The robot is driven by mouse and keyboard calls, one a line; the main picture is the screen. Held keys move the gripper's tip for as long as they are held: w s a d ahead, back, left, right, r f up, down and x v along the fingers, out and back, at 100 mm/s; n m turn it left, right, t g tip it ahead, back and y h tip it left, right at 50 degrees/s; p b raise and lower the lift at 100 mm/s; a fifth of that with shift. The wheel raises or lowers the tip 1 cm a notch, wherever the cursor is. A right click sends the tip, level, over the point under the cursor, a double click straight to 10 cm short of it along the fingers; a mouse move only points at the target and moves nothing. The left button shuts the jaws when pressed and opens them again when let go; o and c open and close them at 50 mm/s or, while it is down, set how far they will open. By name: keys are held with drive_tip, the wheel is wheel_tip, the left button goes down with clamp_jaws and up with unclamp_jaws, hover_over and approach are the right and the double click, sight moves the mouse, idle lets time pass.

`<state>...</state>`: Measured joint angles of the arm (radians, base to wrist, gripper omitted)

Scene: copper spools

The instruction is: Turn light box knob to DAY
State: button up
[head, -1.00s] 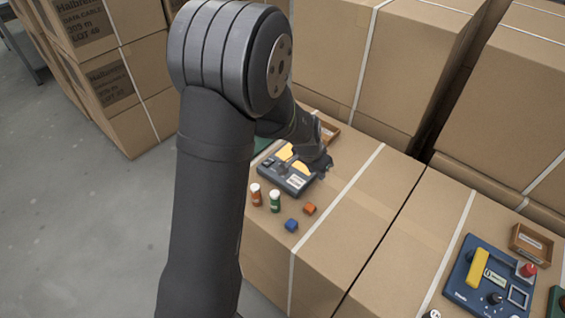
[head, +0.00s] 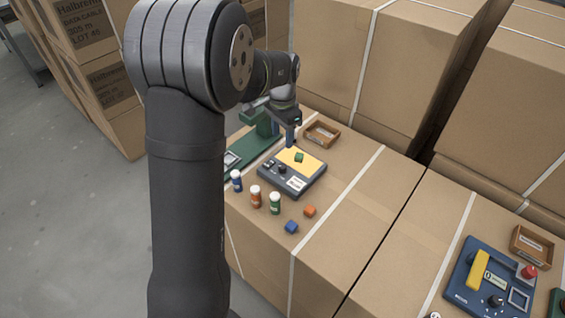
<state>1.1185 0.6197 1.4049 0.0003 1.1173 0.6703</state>
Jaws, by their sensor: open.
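The light box (head: 291,183) is a dark grey box with a lit yellow panel (head: 311,163) on top. Small dark controls (head: 281,169), one of them knob-like, sit on its left part beside a white label. Their markings and the knob's setting are too small to read. A green cube (head: 299,158) lies on the yellow panel. My gripper (head: 291,124) is above and behind the light box, apart from its controls. It is open, though its fingers are small and hard to make out.
Several small bottles (head: 255,197), a blue cube (head: 291,226) and an orange cube (head: 309,211) lie in front. A wooden tray (head: 322,134) is behind. A blue panel (head: 467,289) sits far right.

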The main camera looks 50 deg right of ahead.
sight(283, 166)
wheel_tip(283, 166, down, 12)
drive_tip(key=shift+f, duration=0.1)
idle(0.4)
drive_tip(key=c, duration=1)
